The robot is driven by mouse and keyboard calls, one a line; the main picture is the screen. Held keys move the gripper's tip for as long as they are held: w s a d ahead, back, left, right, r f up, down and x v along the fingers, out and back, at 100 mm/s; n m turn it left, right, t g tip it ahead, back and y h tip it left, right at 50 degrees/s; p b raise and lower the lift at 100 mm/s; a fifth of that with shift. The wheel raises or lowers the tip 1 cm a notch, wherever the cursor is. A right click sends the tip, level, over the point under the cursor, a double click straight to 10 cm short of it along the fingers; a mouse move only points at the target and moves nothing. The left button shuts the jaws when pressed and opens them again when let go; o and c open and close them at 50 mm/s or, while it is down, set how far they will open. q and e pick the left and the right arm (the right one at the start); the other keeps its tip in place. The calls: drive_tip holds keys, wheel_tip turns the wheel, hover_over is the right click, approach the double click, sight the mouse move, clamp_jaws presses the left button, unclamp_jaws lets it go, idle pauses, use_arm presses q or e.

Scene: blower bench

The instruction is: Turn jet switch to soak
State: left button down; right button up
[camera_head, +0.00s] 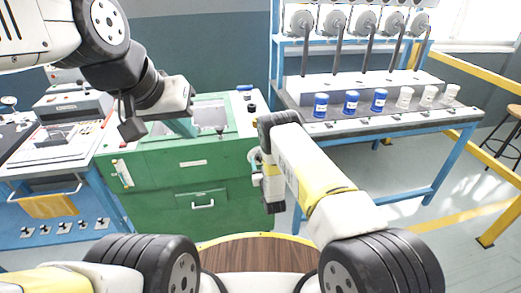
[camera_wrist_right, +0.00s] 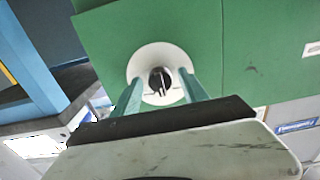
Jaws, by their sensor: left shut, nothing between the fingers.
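The jet switch is a black knob (camera_wrist_right: 160,80) on a round white dial (camera_wrist_right: 146,62), set on the green machine's panel (camera_wrist_right: 225,50) in the right wrist view. A light mark on the knob points down; I cannot read any labels. My right gripper (camera_wrist_right: 159,77) is open, one teal finger on each side of the knob, in front of the dial. Contact with the knob cannot be told. The dial's edge (camera_head: 253,156) shows in the head view, partly behind my right wrist. My left gripper (camera_head: 185,128) is shut and empty, low over the green machine's open basin.
The green machine (camera_head: 230,180) stands in the middle. A bench (camera_head: 385,126) with blue and white canisters (camera_head: 351,102) and several round units stands at right. A blue-framed table (camera_head: 60,178) is at left. A round wooden surface (camera_head: 262,250) lies near my base.

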clamp_jaws()
drive_tip(key=n, duration=0.4)
drive_tip(key=shift+n, duration=2.4)
drive_tip(key=shift+o, duration=1)
unclamp_jaws()
